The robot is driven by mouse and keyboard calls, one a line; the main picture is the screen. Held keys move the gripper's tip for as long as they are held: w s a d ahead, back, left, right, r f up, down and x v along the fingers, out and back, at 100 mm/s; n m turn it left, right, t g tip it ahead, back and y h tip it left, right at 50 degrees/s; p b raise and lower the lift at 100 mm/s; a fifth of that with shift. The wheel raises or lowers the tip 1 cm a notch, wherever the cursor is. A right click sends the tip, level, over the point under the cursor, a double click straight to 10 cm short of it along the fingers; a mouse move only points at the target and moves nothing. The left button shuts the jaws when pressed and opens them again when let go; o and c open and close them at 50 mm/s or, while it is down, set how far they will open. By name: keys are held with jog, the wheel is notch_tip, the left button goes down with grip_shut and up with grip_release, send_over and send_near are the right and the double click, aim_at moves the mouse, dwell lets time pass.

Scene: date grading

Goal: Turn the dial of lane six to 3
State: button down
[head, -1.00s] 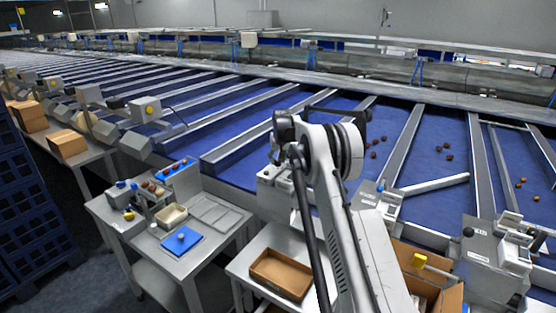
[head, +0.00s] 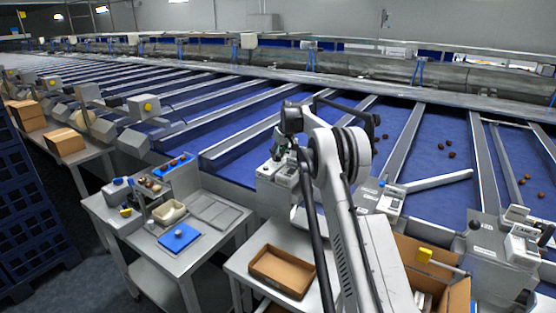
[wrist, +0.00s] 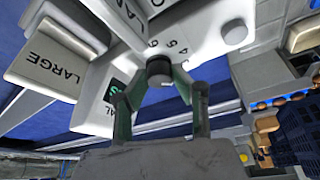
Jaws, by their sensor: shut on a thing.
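The dial (wrist: 158,68) is a dark round knob with a grey face on a white lane box (wrist: 190,28). Digits including 4, 5 and 6 are printed beside it; its pointer setting cannot be read. My gripper (wrist: 160,82) has its greenish fingers on either side of the knob, shut on it. In the head view, my gripper (head: 284,152) is at the lane box (head: 283,174) by the belt edge, partly hidden by my arm. "LANE" lettering shows in the wrist view, but I cannot read the lane number.
A LARGE plate (wrist: 55,58) juts out at the left. Below the lane box is a table with an open cardboard box (head: 283,272). Another lane box (head: 390,200) stands to the right.

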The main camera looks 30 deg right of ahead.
jog(key=shift+n+y+b, duration=0.5)
jog(key=shift+n, duration=0.6)
jog(key=c, duration=1.4)
grip_release()
jog(key=shift+c, duration=0.2)
jog(key=v, duration=1.2)
jog(key=shift+w+d, duration=0.1)
jog(key=shift+w, duration=0.05)
jog(key=shift+r, duration=0.15)
